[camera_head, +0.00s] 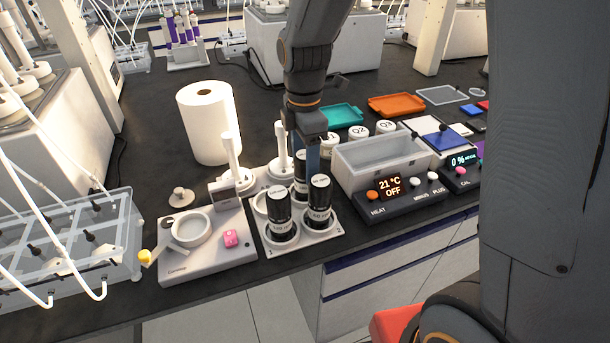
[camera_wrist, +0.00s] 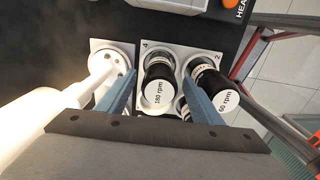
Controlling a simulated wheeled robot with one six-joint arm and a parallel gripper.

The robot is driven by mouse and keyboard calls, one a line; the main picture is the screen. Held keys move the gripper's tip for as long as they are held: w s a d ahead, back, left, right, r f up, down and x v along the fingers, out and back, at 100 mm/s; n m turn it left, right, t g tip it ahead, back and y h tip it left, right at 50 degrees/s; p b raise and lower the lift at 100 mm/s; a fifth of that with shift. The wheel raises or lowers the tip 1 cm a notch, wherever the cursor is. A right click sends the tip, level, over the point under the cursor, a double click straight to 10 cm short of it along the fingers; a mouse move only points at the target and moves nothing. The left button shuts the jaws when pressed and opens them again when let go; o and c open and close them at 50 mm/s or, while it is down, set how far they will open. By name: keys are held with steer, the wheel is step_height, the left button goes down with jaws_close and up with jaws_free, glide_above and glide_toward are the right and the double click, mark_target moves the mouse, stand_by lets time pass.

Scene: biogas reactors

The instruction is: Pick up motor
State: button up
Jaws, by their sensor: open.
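Several black cylindrical motors with white caps stand upright in a white numbered holder plate (camera_head: 302,243). Two are in front, the front left motor (camera_head: 278,208) and the front right motor (camera_head: 319,203); a rear motor (camera_head: 300,172) is partly hidden behind them. In the wrist view, a motor labelled 180 rpm (camera_wrist: 158,93) lies between the fingers, near the number 4. A motor labelled 60 rpm (camera_wrist: 227,100) is right of the right finger, and another is mostly hidden by that finger. My gripper (camera_head: 306,160) is open and points down around the rear motor; it also shows in the wrist view (camera_wrist: 159,82).
A grey scale (camera_head: 200,262) with a white ring and pink item stands left. A heater with a clear bath (camera_head: 383,160) stands close on the right. White stirrer parts (camera_head: 232,172) and a paper roll (camera_head: 208,122) are behind left.

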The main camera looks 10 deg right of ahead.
steer(key=shift+f, duration=1.3)
steer(key=c, duration=1.5)
